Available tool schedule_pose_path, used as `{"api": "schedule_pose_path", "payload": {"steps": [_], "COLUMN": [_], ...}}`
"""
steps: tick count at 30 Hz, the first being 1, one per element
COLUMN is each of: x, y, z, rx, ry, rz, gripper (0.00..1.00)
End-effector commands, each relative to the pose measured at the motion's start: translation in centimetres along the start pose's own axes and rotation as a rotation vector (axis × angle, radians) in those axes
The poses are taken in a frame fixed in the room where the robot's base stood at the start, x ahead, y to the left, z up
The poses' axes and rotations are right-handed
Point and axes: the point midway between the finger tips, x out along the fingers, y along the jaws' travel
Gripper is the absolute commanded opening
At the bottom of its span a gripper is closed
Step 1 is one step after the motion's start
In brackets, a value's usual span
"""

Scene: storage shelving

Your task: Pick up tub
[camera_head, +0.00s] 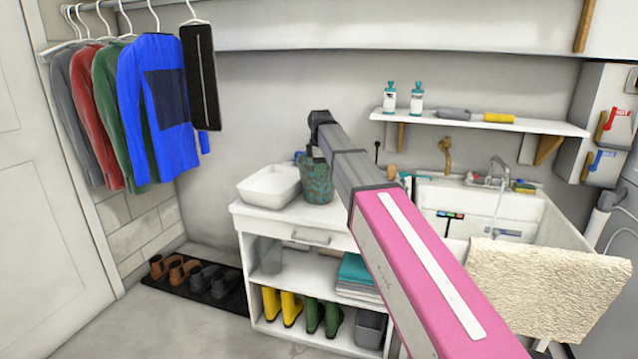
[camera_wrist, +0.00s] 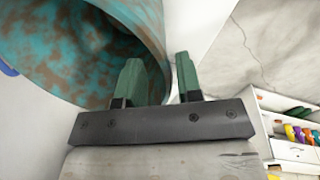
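A teal and brown mottled tub (camera_head: 317,184) stands upright on the white cabinet top, partly behind my arm. In the wrist view the tub (camera_wrist: 75,50) fills the upper left, with its mouth facing the camera. My gripper (camera_wrist: 160,70) is at its rim, with two green fingers apart. The left finger overlaps the tub's opening and the right finger is outside its wall. The rim appears to lie between them; contact cannot be told. In the head view my gripper is mostly hidden at the tub's top.
A white basin (camera_head: 270,187) sits just left of the tub on the cabinet (camera_head: 290,221). A wall shelf (camera_head: 480,123) holds bottles and tools. Clothes (camera_head: 157,100) hang at left; floor in front is clear.

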Motion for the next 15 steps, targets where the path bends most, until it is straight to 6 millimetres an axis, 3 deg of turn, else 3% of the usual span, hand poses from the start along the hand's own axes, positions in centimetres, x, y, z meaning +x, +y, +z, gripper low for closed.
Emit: {"api": "schedule_pose_path", "payload": {"steps": [4,11,12,15], "x": [1.8,2.2,2.2,2.1], "y": [0.0,0.0,0.0,0.0], "z": [0.0,0.0,0.0,0.0], "rx": [0.000,0.000,0.000,0.000], "ry": [0.000,0.000,0.000,0.000], "rz": [-0.001,0.000,0.000,0.000], "gripper": [0.33,0.33,0.29,0.00]}}
